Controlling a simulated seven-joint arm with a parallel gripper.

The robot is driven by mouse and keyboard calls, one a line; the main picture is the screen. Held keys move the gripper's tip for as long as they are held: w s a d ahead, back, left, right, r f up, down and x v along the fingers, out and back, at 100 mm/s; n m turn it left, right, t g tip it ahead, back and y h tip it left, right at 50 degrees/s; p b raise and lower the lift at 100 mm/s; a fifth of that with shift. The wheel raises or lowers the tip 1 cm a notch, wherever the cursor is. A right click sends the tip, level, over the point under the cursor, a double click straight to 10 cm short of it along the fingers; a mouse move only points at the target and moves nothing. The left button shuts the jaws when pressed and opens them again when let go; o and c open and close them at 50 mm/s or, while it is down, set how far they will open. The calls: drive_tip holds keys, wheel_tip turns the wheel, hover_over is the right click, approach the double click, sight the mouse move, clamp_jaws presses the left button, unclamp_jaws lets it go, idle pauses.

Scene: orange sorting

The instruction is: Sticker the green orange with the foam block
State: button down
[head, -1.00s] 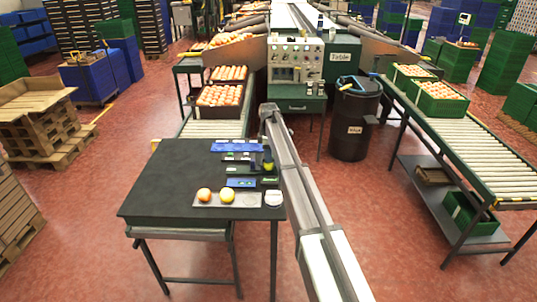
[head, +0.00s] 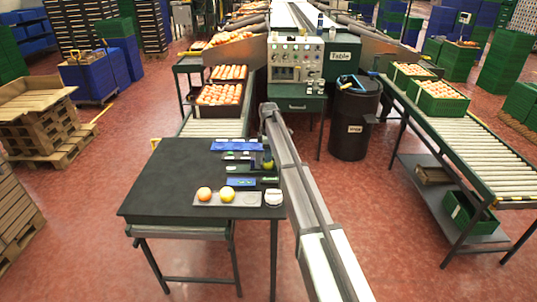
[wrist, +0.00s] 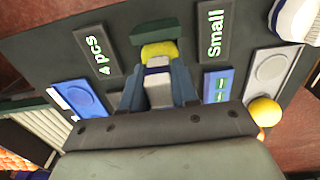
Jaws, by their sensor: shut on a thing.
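My gripper (wrist: 159,92) shows in the wrist view, its fingers shut on a pale block, which I take to be the foam block (wrist: 160,94). A yellow-green rounded thing (wrist: 158,49), likely the green orange, lies just beyond the fingertips, against a dark green bar. Whether the block touches it is hard to tell. In the head view the green orange (head: 268,164) is a small green spot at the right side of the dark table (head: 165,180), beside my arm. The gripper and block are too small to make out there.
A grey tray (head: 242,199) at the table's front holds an orange fruit (head: 204,194) and a yellow one (head: 227,195). A white round item (head: 273,197) stands right of it. Labelled plates, one reading "Small" (wrist: 211,36), flank the gripper. The table's left part is clear.

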idle(0.3)
drive_tip(key=shift+r, duration=3.45)
